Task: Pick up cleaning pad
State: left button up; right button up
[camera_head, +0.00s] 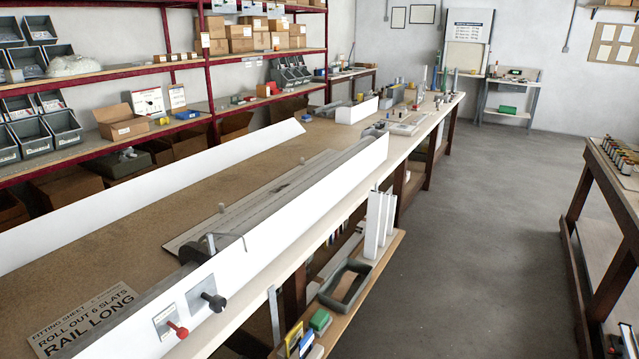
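No item is clearly identifiable as the cleaning pad. A small green block (320,320) lies on the low shelf under the front of the long bench. A yellow-edged item (293,339) and a blue item (307,344) stand beside it, cut close to the bottom edge. A flat green item (508,109) lies on the small stand at the back wall. Either green thing could be the pad; I cannot tell which. Neither of my grippers is in view.
The long bench (130,215) carries white rails and a roller mechanism (200,250). A grey tray (344,285) and upright white profiles (379,222) are on the low shelf. Another bench (625,190) stands at right. The grey floor (480,230) between them is clear.

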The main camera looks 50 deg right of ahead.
aim_at(321, 322)
jog(key=z, duration=1.35)
